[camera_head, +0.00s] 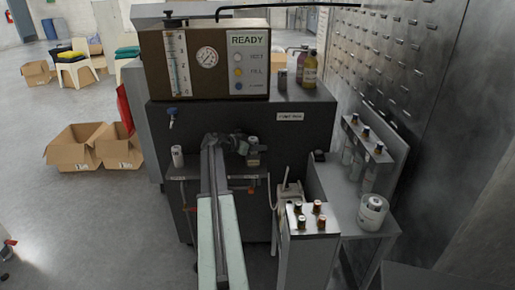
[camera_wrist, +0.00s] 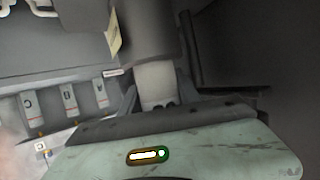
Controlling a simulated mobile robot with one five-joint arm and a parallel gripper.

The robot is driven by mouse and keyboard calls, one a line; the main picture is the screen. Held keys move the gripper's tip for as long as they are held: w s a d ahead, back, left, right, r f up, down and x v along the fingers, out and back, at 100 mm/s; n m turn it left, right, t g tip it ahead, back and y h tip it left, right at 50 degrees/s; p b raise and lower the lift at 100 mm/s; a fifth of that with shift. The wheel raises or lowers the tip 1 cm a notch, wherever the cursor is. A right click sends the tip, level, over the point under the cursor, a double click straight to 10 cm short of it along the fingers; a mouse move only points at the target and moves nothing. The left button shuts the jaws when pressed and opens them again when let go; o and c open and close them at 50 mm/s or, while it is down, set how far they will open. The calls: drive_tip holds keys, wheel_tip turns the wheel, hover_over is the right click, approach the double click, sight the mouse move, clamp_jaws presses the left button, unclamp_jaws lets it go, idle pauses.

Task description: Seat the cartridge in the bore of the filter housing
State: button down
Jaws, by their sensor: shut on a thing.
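In the wrist view, my gripper (camera_wrist: 157,95) is shut on a pale, short cylinder, which looks like the cartridge (camera_wrist: 157,82); a finger stands on each side of it. A dark grey cylindrical body, likely the filter housing (camera_wrist: 150,35), lies directly beyond the cartridge's far end. The two look in line, but I cannot tell whether they touch or whether the cartridge is inside the bore. In the head view, my gripper (camera_head: 250,153) is at the front of the dark washer cabinet, above its shelf; the held cartridge is not clear there.
A white cylinder (camera_head: 177,156) stands on the shelf's left end. The washer cabinet (camera_head: 300,150) with its gauge panel (camera_head: 206,60) rises behind my arm. Bottles (camera_head: 309,70) stand on top. A stand with several capped posts (camera_head: 310,213) and a white tub (camera_head: 372,211) are at right.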

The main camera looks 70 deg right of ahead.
drive_tip(key=shift+f+b, duration=0.55)
drive_tip(key=shift+f, duration=0.05)
drive_tip(key=c, duration=1.1)
unclamp_jaws()
drive_tip(key=shift+c, duration=0.2)
drive_tip(key=shift+r, duration=0.25)
drive_tip(key=shift+w+a+r+p, duration=0.2)
drive_tip(key=shift+a+r+p, duration=0.2)
drive_tip(key=shift+p, duration=0.2)
drive_tip(key=shift+w+a+r+p, duration=0.15)
drive_tip(key=shift+a+r+p, duration=0.1)
drive_tip(key=shift+r+p, duration=0.3)
drive_tip(key=p+v, duration=0.3)
drive_tip(key=v, duration=0.7)
drive_tip(key=shift+w+f+p, duration=0.2)
drive_tip(key=shift+f+p, duration=0.05)
drive_tip(key=shift+p, duration=0.05)
